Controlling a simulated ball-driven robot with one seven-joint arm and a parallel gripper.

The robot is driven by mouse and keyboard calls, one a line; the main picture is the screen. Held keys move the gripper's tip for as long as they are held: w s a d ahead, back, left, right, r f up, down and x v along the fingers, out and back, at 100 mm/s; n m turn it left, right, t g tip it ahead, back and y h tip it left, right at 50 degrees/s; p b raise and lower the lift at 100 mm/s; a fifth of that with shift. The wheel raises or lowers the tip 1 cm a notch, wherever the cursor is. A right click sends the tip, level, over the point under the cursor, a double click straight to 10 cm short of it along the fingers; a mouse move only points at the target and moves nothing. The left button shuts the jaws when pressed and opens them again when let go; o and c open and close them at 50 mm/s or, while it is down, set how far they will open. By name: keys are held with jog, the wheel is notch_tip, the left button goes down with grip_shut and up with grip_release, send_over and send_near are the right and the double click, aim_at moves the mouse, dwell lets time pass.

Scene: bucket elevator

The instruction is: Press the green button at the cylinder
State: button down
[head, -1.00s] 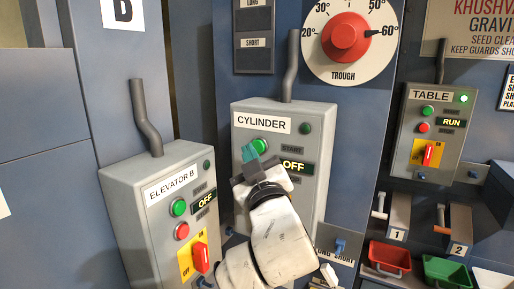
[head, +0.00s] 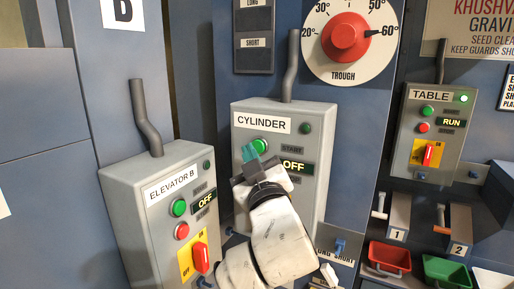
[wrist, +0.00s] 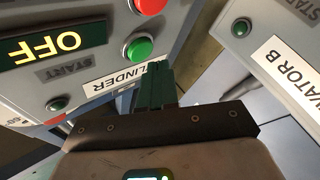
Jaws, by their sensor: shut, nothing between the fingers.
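The grey cylinder box (head: 316,190) carries a CYLINDER label, a lit OFF display (head: 293,166) and a green button (head: 259,146). The button also shows in the wrist view (wrist: 139,48), beside a red button (wrist: 150,5). My gripper (head: 249,152) is shut and empty, its green fingertips in front of the box at the green button's lower left in the head view. In the wrist view the fingertips (wrist: 158,66) lie just below the button in the picture. I cannot tell whether they touch it. My gripper hides the box's lower controls in the head view.
The elevator B box (head: 150,225) stands close on the left, with green and red buttons and a red switch (head: 201,258). The table box (head: 430,135) reads RUN at the right. The trough dial (head: 348,38) is above. Red and green bins (head: 445,271) sit lower right.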

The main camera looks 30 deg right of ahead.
jog(key=shift+w+d, duration=0.25)
jog(key=shift+d, duration=0.1)
jog(key=shift+w+d, duration=0.3)
jog(key=shift+d, duration=0.1)
dwell(0.9)
jog(key=shift+s+a, duration=0.1)
dwell(0.3)
jog(key=shift+s+a, duration=0.45)
jog(key=shift+a, duration=0.15)
jog(key=shift+s+a+b, duration=0.3)
jog(key=shift+s+a, duration=0.45)
jog(key=shift+a, duration=0.3)
jog(key=shift+s+a+b, duration=0.25)
jog(key=shift+s+a, duration=0.5)
jog(key=shift+a, duration=0.25)
